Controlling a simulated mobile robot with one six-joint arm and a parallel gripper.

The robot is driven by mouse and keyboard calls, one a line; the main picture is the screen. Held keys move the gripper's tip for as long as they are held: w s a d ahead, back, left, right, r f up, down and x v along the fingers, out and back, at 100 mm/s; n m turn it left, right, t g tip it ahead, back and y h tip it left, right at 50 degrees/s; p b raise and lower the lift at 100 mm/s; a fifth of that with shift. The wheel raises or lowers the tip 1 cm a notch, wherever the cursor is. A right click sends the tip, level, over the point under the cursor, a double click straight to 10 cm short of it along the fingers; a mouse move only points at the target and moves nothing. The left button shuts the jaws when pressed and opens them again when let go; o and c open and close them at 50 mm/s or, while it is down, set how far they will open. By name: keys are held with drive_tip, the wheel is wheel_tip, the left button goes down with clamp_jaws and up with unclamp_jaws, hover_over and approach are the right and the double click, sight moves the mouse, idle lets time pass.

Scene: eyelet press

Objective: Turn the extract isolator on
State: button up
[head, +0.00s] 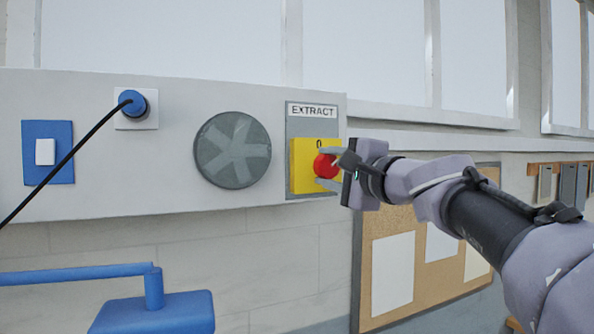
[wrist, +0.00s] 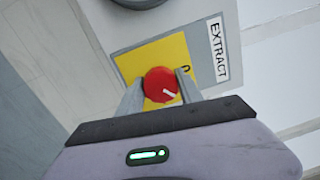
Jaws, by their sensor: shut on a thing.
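The extract isolator is a red round knob (head: 324,166) on a yellow plate (head: 302,160), on a grey panel labelled EXTRACT (head: 313,110). My gripper (head: 333,168) comes from the right and is shut on the knob, one finger on each side. In the wrist view the knob (wrist: 160,84) sits between my fingertips (wrist: 158,92). Its white pointer line is turned clockwise of the 0 mark, towards the upper right of the upright label. The 0 shows above the knob; any other mark is hidden by my gripper.
Left of the isolator are a round grey vent (head: 232,149), a blue plug (head: 132,103) with a black cable, and a blue-framed switch (head: 46,152). A blue metal piece (head: 155,310) stands low at left. A pinboard (head: 376,300) hangs below my arm.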

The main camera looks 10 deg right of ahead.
drive_tip(key=m, duration=0.3)
drive_tip(key=shift+r+m, duration=0.2)
drive_tip(key=shift+m, duration=0.2)
drive_tip(key=shift+m+t+h+p, duration=0.3)
drive_tip(key=shift+m+h+p, duration=0.15)
drive_tip(key=shift+m, duration=1.65)
drive_tip(key=o, duration=1.4)
drive_tip(key=shift+f, duration=0.1)
